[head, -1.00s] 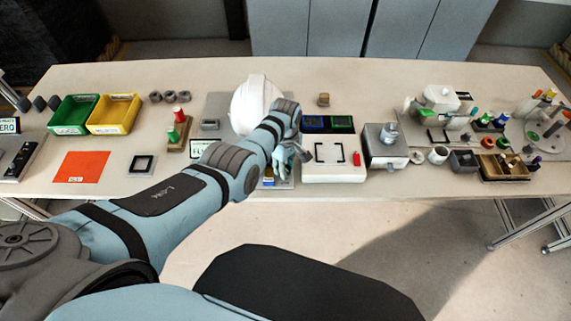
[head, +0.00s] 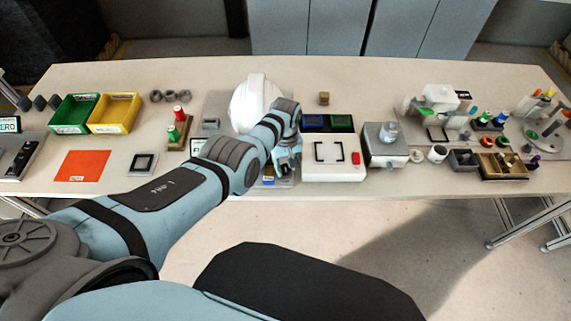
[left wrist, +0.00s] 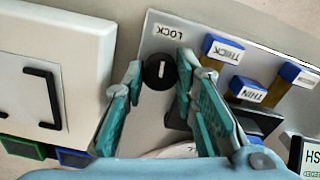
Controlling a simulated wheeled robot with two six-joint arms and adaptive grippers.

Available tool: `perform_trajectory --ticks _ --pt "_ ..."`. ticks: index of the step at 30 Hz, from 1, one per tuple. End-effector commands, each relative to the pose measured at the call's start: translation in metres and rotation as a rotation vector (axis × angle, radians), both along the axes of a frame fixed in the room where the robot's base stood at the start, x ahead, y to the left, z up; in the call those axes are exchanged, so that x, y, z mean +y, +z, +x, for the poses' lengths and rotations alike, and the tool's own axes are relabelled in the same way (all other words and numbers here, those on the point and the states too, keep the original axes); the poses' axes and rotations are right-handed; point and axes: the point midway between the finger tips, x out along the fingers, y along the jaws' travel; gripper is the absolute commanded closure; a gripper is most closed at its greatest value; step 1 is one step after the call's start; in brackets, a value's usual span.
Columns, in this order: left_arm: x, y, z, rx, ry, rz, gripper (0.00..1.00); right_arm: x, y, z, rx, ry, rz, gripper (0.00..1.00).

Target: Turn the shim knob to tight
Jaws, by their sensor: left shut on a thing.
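A small round black knob (left wrist: 159,72) with a white line shows in the left wrist view, on a grey plate under a LOCK label (left wrist: 169,31). Its line points nearly straight up and down in that view. My left gripper (left wrist: 160,68) has one teal finger on each side of the knob and is shut on it. In the head view my left gripper (head: 289,160) is low over the plate in front of the white helmet shell (head: 252,103), and the knob cannot be made out there. My right gripper is not in view.
Blue-topped pieces labelled THICK (left wrist: 223,49) and THIN (left wrist: 247,90) stand close beside the knob. A white box with black corner brackets (head: 335,174) and a red button is just right of the gripper. A green bin (head: 73,114) and yellow bin (head: 114,112) stand left.

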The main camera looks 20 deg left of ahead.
Motion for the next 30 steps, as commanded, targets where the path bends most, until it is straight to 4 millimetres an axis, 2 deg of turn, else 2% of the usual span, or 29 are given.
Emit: perform_trajectory --ticks 9,10,13,30 --pt "0.0 -0.0002 -0.0002 0.001 0.0 0.001 1.0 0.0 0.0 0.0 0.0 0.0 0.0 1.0" --pt "0.0 -0.0002 -0.0002 0.001 0.0 0.001 0.7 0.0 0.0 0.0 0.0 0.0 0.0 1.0" --pt "0.0 -0.0002 -0.0002 0.001 0.0 0.001 0.54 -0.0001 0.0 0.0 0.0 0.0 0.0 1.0" --pt "0.0004 -0.0003 -0.0001 0.001 0.034 0.001 0.54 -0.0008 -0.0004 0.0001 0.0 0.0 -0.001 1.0"
